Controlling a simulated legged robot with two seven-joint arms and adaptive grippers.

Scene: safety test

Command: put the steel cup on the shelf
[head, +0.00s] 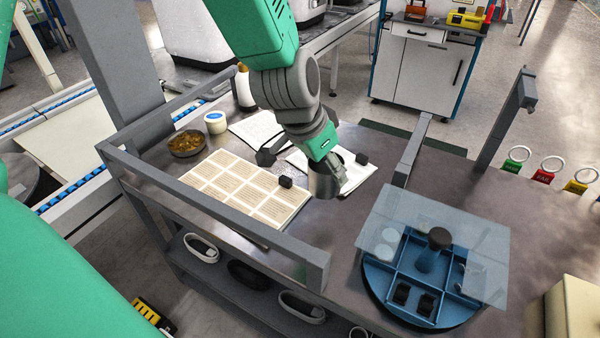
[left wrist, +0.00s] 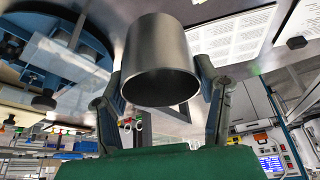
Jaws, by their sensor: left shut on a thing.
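The steel cup (left wrist: 160,60) is a plain grey cylinder between the two fingers of my left gripper (left wrist: 158,78) in the left wrist view, its open rim towards the camera. In the head view my left gripper (head: 326,170) is over the middle of the bench, shut on the cup (head: 324,187), which is partly hidden by the gripper. I cannot tell whether the cup touches the bench top. A lower shelf (head: 225,287) runs under the bench at its front left side. My right gripper is not in view.
Grey rails (head: 215,208) edge the bench. A printed sheet (head: 243,187), a bowl (head: 187,143) and a white jar (head: 215,122) lie left of the gripper. A blue round tray (head: 375,285) under a clear panel (head: 425,215) stands right. Cable coils (head: 201,248) occupy the lower shelf.

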